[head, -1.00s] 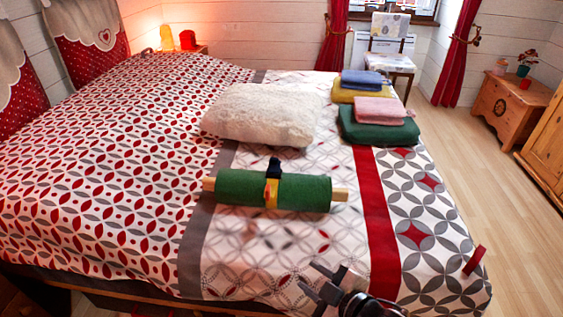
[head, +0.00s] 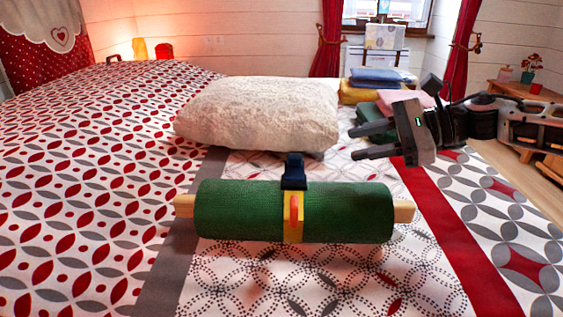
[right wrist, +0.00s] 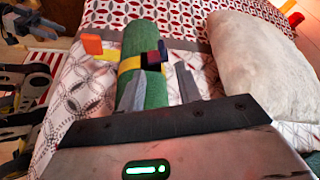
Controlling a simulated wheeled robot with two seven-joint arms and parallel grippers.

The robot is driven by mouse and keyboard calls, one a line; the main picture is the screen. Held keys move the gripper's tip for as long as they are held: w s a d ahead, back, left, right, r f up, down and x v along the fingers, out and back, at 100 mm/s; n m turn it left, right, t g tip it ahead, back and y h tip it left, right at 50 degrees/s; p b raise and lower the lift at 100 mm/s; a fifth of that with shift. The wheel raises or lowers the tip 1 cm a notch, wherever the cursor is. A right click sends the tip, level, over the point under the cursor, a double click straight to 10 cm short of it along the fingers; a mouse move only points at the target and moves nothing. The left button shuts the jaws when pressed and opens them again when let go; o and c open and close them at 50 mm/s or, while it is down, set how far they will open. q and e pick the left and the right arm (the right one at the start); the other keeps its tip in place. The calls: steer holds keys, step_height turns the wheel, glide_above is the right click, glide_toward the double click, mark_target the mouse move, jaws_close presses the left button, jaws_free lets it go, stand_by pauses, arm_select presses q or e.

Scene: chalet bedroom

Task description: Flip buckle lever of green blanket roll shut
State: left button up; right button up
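The green blanket roll (head: 235,212) lies crosswise on the bed with wooden rod ends sticking out. A yellow strap (head: 293,232) goes around its middle, with an orange-red tab (head: 294,208) on the near side. The dark blue buckle lever (head: 293,170) stands up at the top of the strap. My right gripper (head: 360,141) is open and empty, above the bed behind and right of the roll, fingers pointing left. In the right wrist view its fingers (right wrist: 160,88) appear in front of the roll (right wrist: 150,92), apart from the dark buckle (right wrist: 155,58). A dark gripper-like part (right wrist: 30,24), apparently my left gripper, shows top left.
A cream pillow (head: 258,112) lies behind the roll. Folded cloths, including a blue one (head: 375,75) and a pink one (head: 405,97), are stacked at the back right, behind my right gripper. The bedspread in front of the roll is clear.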

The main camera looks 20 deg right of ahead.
mark_target(298, 155)
steer(key=p+x, duration=0.3)
steer(key=x, duration=1.2)
steer(key=shift+w, duration=0.15)
arm_select(q)
steer(key=shift+a+f+g+y, duration=0.3)
steer(key=shift+f+g, duration=0.1)
steer(key=shift+f, duration=0.25)
steer(key=shift+a+f+g+y, duration=0.15)
steer(key=shift+f+g+y, duration=0.2)
steer(key=shift+f, duration=0.25)
